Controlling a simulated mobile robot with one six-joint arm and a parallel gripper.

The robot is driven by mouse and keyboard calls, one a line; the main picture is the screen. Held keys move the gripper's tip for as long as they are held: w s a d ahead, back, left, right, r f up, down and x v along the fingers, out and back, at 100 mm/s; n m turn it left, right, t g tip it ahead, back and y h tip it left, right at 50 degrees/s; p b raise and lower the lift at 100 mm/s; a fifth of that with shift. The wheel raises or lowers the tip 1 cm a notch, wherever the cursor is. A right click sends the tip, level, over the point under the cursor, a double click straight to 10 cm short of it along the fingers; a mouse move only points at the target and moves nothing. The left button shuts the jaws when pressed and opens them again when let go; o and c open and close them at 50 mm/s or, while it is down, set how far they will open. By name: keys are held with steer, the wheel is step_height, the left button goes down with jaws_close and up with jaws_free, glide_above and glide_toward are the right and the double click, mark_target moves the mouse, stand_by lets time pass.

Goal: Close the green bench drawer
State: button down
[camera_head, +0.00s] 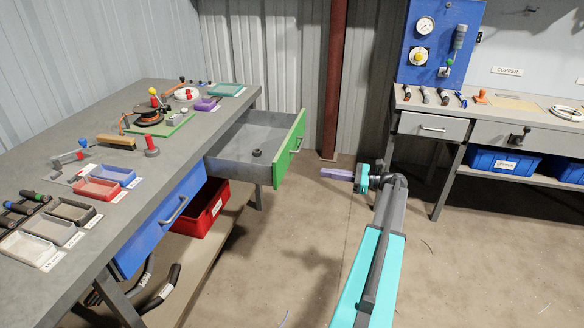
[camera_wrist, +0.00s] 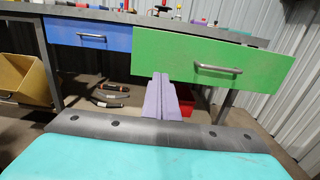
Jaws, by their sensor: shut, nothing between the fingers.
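The green bench drawer (camera_head: 290,150) stands pulled out from the left bench, with its grey tray open. A small dark round part (camera_head: 257,153) lies inside it. Its green front with a metal bar handle (camera_wrist: 218,69) faces me in the wrist view. My gripper (camera_head: 326,172) is to the right of the drawer front in the head view, apart from it, with its purple fingers pointing toward it. In the wrist view the fingers (camera_wrist: 158,78) are together and empty, overlapping the lower left part of the green front in the picture, left of the handle.
A blue drawer (camera_head: 165,215) beside it is shut. A red bin (camera_head: 203,208) stands under the left bench, whose top (camera_head: 130,160) holds tools and small trays. A brown post (camera_head: 334,80) stands behind. Floor between the benches is mostly clear.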

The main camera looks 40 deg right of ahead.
mark_target(283, 166)
steer(key=shift+w+a, duration=0.1)
steer(key=shift+w, duration=0.05)
steer(key=x, duration=1.3)
steer(key=shift+w+a, duration=0.2)
steer(key=shift+w, duration=0.15)
stand_by(0.4)
